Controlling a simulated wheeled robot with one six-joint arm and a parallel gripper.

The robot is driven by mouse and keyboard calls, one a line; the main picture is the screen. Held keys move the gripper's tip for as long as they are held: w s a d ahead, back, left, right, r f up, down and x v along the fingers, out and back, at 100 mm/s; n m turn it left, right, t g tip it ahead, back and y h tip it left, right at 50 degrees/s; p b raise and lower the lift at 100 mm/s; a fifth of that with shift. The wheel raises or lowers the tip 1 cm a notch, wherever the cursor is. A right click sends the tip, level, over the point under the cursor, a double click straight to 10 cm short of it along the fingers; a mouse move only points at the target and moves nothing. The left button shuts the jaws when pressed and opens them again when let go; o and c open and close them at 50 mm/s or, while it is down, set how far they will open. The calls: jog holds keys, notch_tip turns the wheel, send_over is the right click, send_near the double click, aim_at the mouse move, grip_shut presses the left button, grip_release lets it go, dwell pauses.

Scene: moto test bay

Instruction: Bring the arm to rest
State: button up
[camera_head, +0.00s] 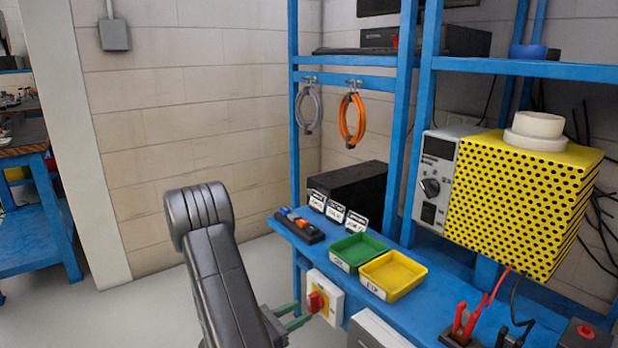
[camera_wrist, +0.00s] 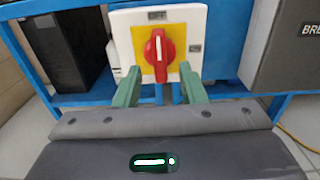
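My gripper (camera_wrist: 161,88) is open in the wrist view, its two green fingers apart with nothing between them. The fingertips show just below and to either side of a red rotary knob (camera_wrist: 159,56). They look apart from the knob, though the exact depth is hard to tell. The knob sits upright on a yellow plate in a white switch box (camera_wrist: 196,22), its white mark pointing at the upper label. In the head view my gripper (camera_head: 302,314) is low in the middle, at the left of the switch box (camera_head: 335,300). My arm is bent and raised there.
The switch box is on the front of a blue bench. Red and black leads (camera_head: 470,320) stand at the front right. Floor at left is clear.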

jog(key=shift+x, duration=1.2)
jog(key=shift+w+d+f+b, duration=0.15)
jog(key=shift+d+b, duration=0.1)
jog(key=shift+b, duration=0.15)
jog(key=m+b, duration=0.2)
jog(key=m, duration=0.3)
jog(key=shift+b, duration=0.4)
jog(key=m+b, duration=0.1)
jog(key=m, duration=0.3)
jog(key=shift+a+b, duration=0.1)
jog(key=shift+b, duration=0.3)
jog(key=shift+s+a, duration=0.3)
jog(key=shift+a, duration=0.1)
jog(key=shift+r, duration=0.25)
